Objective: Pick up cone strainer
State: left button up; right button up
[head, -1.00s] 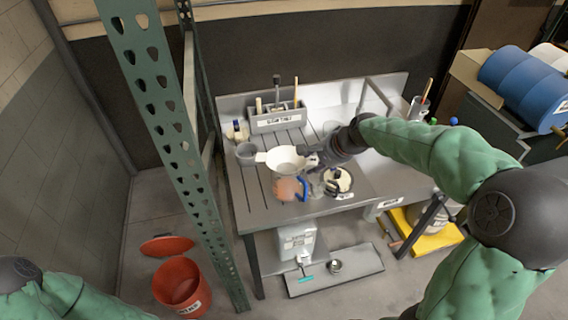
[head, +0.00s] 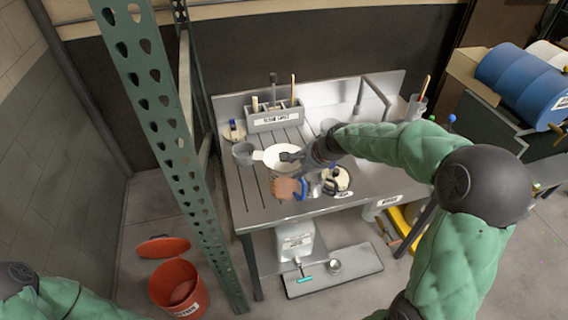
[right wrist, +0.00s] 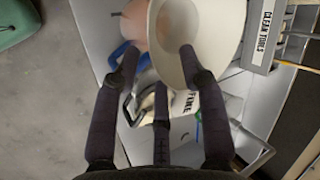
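My right gripper (head: 288,157) reaches in from the right and overlaps the strainer's right side. In the right wrist view my right gripper (right wrist: 158,68) has its dark fingers spread, with one fingertip over the strainer's rim; I cannot tell whether it touches. Nothing is held between the fingers. My left gripper is out of view; only part of the left arm shows.
A pinkish object (head: 286,189) and a lidded container (head: 337,181) lie close in front. A green rack post (head: 160,130) stands left of the bench.

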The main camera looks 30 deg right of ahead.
grip_shut()
jog(key=shift+r, duration=0.15)
jog(key=shift+r, duration=0.25)
jog(key=r, duration=0.1)
jog(key=r+p, duration=0.1)
jog(key=r, duration=0.1)
jog(key=shift+s+r+p, duration=0.25)
jog(key=shift+s+p, duration=0.05)
jog(key=shift+p, duration=0.05)
jog(key=s+a+r+p, duration=0.2)
jog(key=s+a+r, duration=0.2)
jog(key=s+r, duration=0.4)
jog(key=s, duration=0.5)
jog(key=shift+r, duration=0.35)
